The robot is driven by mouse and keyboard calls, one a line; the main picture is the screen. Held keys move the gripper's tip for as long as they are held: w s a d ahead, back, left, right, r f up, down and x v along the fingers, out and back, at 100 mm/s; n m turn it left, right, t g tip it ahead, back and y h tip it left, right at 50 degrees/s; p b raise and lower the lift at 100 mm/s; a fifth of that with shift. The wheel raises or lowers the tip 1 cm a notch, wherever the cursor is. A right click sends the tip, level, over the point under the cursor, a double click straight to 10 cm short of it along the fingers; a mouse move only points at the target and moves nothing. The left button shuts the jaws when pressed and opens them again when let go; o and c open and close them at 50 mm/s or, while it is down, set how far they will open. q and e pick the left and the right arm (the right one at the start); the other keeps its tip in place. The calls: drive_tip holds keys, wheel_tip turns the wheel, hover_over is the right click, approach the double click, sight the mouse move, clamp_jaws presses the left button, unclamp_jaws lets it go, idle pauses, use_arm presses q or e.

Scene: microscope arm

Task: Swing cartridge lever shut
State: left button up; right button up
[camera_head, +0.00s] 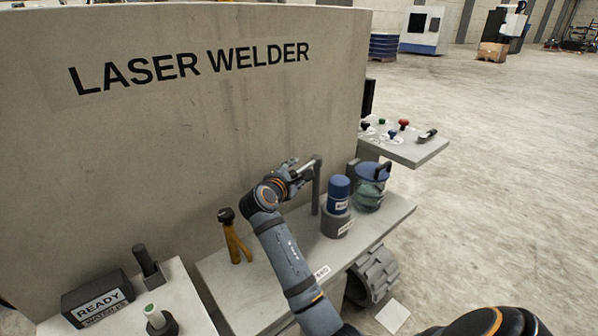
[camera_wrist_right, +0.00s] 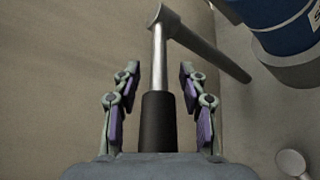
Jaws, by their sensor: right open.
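The lever is a grey metal arm on an upright post (camera_head: 316,190) that stands on the grey bench beside the blue canister. In the right wrist view the lever's metal rod (camera_wrist_right: 160,58) runs from the post's top to a black grip (camera_wrist_right: 159,122). My right gripper (camera_head: 297,171) is at the lever's handle end, just left of the post. In the right wrist view its purple-padded fingers (camera_wrist_right: 160,78) are open on both sides of the rod and grip, with gaps visible. My left gripper is not in view.
A blue canister (camera_head: 337,194) in a grey holder and a blue-lidded jar (camera_head: 371,187) stand right of the post. A yellow stand (camera_head: 236,244) is left of my arm. The laser welder wall (camera_head: 180,130) rises behind. A READY box (camera_head: 97,298) sits at lower left.

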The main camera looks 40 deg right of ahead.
drive_tip(key=shift+s+a+r, duration=0.1)
drive_tip(key=shift+s, duration=0.05)
drive_tip(key=shift+c, duration=1.2)
drive_tip(key=c, duration=0.4)
clamp_jaws()
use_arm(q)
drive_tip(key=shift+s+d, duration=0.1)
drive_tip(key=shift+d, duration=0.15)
